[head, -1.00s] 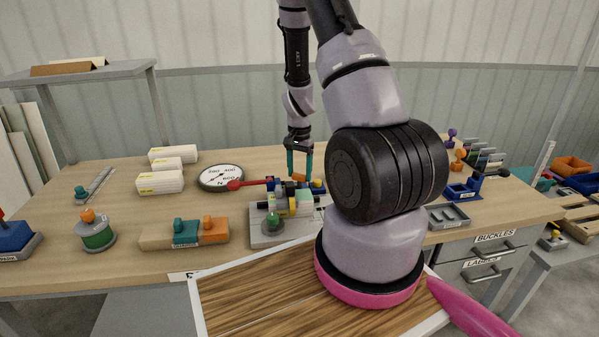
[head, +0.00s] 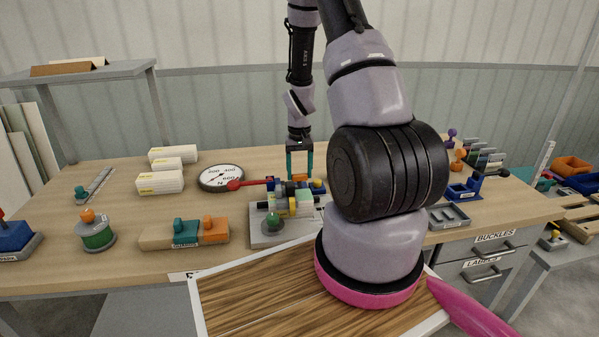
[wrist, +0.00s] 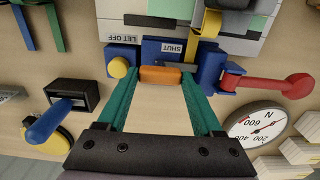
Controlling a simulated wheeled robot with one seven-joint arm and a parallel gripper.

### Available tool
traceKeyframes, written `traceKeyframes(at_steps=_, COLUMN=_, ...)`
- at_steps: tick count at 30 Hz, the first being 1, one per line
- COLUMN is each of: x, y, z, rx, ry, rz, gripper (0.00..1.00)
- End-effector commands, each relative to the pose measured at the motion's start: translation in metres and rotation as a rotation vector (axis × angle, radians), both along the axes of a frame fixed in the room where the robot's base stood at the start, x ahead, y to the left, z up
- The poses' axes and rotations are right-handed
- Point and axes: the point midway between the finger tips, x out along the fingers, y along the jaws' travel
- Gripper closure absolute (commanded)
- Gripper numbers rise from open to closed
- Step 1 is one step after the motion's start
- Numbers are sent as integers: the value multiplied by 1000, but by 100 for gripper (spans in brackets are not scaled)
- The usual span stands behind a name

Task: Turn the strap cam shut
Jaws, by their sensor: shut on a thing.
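The strap cam is a blue mechanism with an orange grip (wrist: 160,76), beside plates lettered SHUT and LET OFF in the wrist view. My gripper (wrist: 161,84) has its two teal fingers on either side of the orange grip and is shut on it. In the head view my gripper (head: 300,177) points straight down behind the grey fixture (head: 258,240), with the orange grip (head: 299,178) between its fingertips. The orange grip lies at the SHUT plate (wrist: 178,48) in the wrist view. The exact cam angle is hard to tell.
A red lever (wrist: 285,86) and a round dial (wrist: 256,122) lie beside the cam; the dial also shows in the head view (head: 221,177). A yellow knob (wrist: 118,67) sits on its other side. White boxes (head: 160,182) and a teal-orange block (head: 185,232) stand left.

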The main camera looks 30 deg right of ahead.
Motion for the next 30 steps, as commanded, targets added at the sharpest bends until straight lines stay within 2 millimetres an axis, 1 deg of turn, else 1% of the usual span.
traceKeyframes(at_steps=14, x=1, y=0, z=0, rx=-1, ry=-2, rz=17, gripper=88)
traceKeyframes(at_steps=15, x=1, y=0, z=0, rx=-1, ry=-2, rz=17, gripper=29)
traceKeyframes(at_steps=17, x=0, y=0, z=0, rx=0, ry=-1, rz=16, gripper=6)
traceKeyframes(at_steps=18, x=0, y=0, z=0, rx=0, ry=-1, rz=16, gripper=3)
traceKeyframes(at_steps=26, x=0, y=0, z=0, rx=0, ry=-1, rz=15, gripper=3)
traceKeyframes(at_steps=30, x=1, y=0, z=9, rx=-1, ry=-4, rz=14, gripper=3)
